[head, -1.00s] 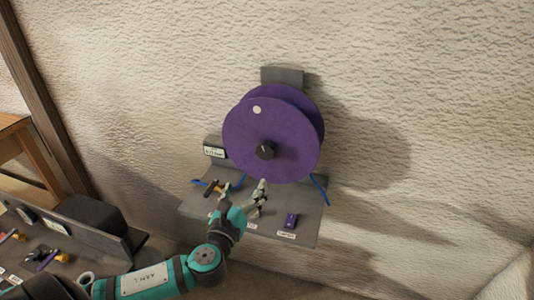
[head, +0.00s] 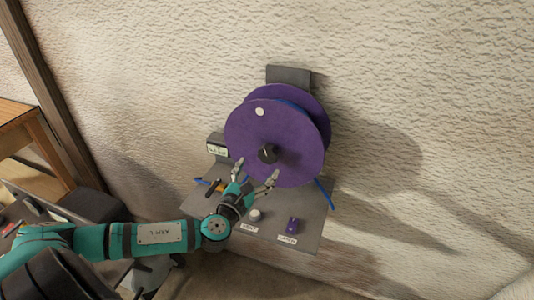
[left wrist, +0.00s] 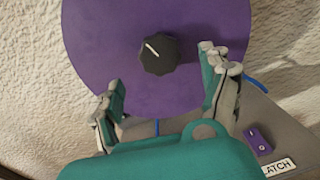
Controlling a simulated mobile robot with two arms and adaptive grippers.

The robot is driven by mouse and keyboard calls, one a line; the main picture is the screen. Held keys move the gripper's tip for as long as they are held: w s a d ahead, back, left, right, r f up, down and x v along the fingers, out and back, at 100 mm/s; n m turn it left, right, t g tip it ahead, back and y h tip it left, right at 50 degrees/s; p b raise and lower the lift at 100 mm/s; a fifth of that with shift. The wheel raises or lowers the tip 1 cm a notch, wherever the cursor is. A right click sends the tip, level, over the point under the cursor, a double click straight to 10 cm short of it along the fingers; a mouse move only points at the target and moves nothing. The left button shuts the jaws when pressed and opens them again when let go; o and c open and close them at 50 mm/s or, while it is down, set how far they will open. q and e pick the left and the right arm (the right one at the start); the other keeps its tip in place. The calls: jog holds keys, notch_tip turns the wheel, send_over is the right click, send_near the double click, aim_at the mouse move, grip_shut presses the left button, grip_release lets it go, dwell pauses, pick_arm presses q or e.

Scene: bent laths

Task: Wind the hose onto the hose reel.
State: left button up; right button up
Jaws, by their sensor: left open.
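The hose reel (head: 250,140) is a purple two-flange drum on a grey wall bracket, with a white dot on its front flange. A black knob (head: 268,153) with a white mark sits at its centre; the knob also shows in the left wrist view (left wrist: 158,54). The blue hose (head: 324,194) shows in short pieces below the reel on both sides; the rest is hidden. My left gripper (head: 256,170) is open and empty in front of the reel's lower part. In the left wrist view its fingers (left wrist: 164,85) stand apart below the knob. My right gripper is not in view.
A grey shelf (head: 312,225) under the reel carries a purple latch switch (head: 291,225), a round pale button (head: 255,215) and a black-handled part (head: 213,188). A small display box (head: 217,146) stands left of the reel. A wooden table (head: 22,135) is at the far left.

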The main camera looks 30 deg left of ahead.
aim_at(266, 157)
pick_arm(q)
jog(key=w, duration=0.3)
jog(key=w+a+p, duration=0.1)
jog(key=w, duration=0.2)
jog(key=shift+w+a, duration=0.1)
jog(key=shift+w, duration=0.4)
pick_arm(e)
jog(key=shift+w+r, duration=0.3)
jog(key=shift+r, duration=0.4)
pick_arm(q)
grip_shut()
jog(key=shift+r+m+p, duration=0.25)
jog(key=shift+m+p, duration=0.65)
jog(key=shift+p, duration=0.25)
jog(key=shift+f+m, duration=0.1)
jog(key=shift+m, duration=0.2)
jog(key=shift+f, duration=0.15)
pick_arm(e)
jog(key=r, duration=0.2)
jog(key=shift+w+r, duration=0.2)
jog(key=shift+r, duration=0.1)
